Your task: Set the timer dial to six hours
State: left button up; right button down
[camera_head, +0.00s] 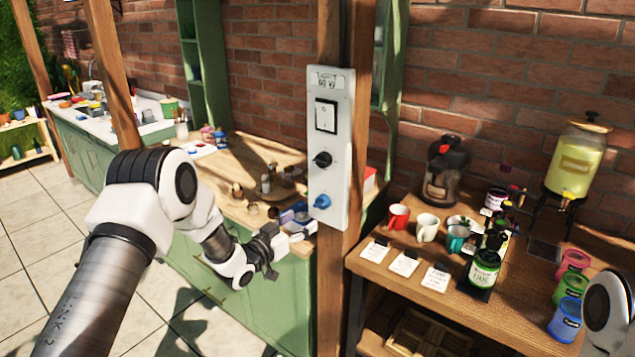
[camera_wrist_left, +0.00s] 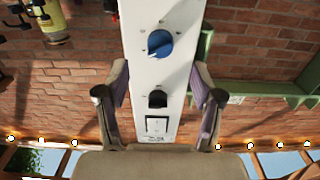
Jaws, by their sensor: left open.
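A white control panel (camera_head: 329,205) is fixed to a wooden post. Small marks ring the blue dial; the dial labels are too small to read. My left gripper (camera_head: 277,256) is open and empty, left of and below the blue dial. Its fingers (camera_wrist_left: 161,88) frame the panel without touching the dials.
A wooden counter (camera_head: 225,170) with small jars lies behind my left arm. On the right, a wooden table (camera_head: 390,262) holds mugs, cards, a green-labelled bottle (camera_head: 484,270) and a drink dispenser (camera_head: 575,160). Open space lies before the panel.

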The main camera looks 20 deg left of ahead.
aim_at(318, 206)
pick_arm(q)
jog(key=x, duration=0.2)
jog(key=p+x, duration=0.1)
jog(key=x, duration=0.2)
jog(key=p+x, duration=0.1)
jog(key=x, duration=0.2)
jog(key=shift+r, duration=0.3)
pick_arm(e)
notch_tip(318, 206, up, 3)
jog(key=shift+f, duration=0.1)
pick_arm(q)
jog(key=c, duration=1.1)
